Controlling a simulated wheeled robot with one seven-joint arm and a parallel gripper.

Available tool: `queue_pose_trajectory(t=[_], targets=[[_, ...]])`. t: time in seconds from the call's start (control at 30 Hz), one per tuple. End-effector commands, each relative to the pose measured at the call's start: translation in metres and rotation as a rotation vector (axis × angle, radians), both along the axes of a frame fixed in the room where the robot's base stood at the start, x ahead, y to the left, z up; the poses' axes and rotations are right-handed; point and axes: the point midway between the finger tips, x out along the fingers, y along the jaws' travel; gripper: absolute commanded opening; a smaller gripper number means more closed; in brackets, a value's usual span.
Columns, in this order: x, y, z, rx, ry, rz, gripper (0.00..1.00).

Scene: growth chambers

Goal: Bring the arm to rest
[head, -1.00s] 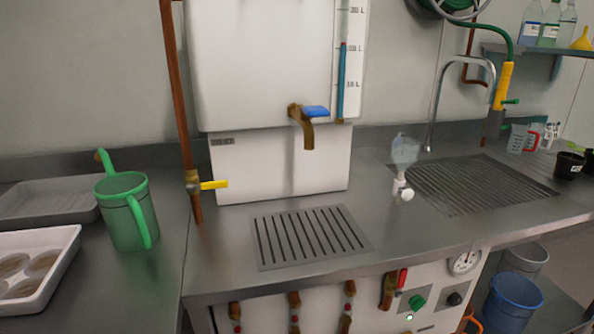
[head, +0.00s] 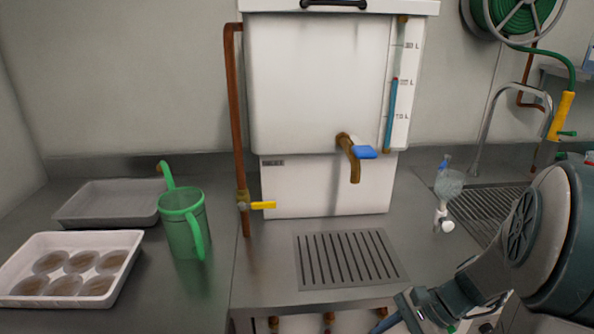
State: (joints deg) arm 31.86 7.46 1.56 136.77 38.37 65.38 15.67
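My arm comes in from the right in the head view and reaches down to the lower edge. My gripper (head: 400,318) is low in front of the counter, near the front right of the slotted drain grate (head: 350,258). The picture's edge cuts off part of it, so I cannot tell whether its fingers are open or shut. I see nothing held in it.
A white tank (head: 320,90) with a blue-handled tap (head: 362,152) stands at the back. A green watering can (head: 184,225), a grey tray (head: 108,204) and a white tray of dishes (head: 125,262) are at left.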

Motion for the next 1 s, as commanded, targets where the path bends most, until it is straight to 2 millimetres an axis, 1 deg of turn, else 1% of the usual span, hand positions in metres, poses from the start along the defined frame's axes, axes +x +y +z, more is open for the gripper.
queue_pose_trajectory(t=[0.03,0.13,0.3,0.5,0.6,0.77,1.0], targets=[[-0.006,0.008,0.018,-0.069,-0.048,0.099,0.33],[-0.017,0.016,0.038,-0.196,-0.136,0.284,0.33],[-0.032,0.023,0.075,-0.408,-0.306,0.592,0.33],[-0.04,0.027,0.118,-0.626,-0.51,0.906,0.33],[-0.042,0.028,0.133,-0.703,-0.584,1.013,0.33],[-0.042,0.029,0.145,-0.767,-0.646,1.096,0.33],[-0.042,0.029,0.146,-0.773,-0.652,1.106,0.33]])
